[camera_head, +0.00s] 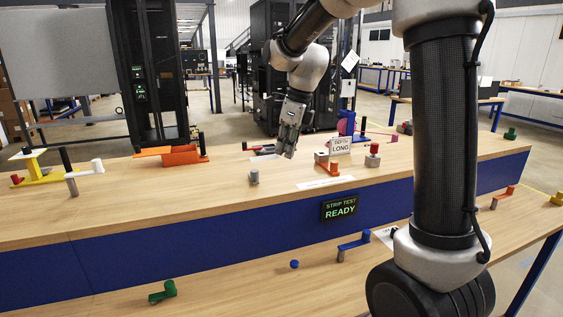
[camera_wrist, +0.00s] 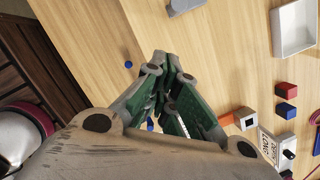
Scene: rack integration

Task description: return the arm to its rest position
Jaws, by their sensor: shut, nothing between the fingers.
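My gripper (camera_head: 291,125) hangs from my arm above the upper wooden bench top in the head view, fingers pointing down. In the wrist view my gripper (camera_wrist: 175,60) has its fingertips together, with nothing between them. My arm stays bent, reaching out over the bench from the right side of the head view. Part of the bench behind the gripper is hidden.
The upper bench (camera_head: 130,210) carries a grey cylinder (camera_head: 254,177), a "DEPTH LONG" sign (camera_head: 340,145), a red-topped piece (camera_head: 373,154) and an orange fixture (camera_head: 183,155). A "STRIP TEST READY" display (camera_head: 340,207) is on the blue front. The wrist view shows a white tray (camera_wrist: 276,38).

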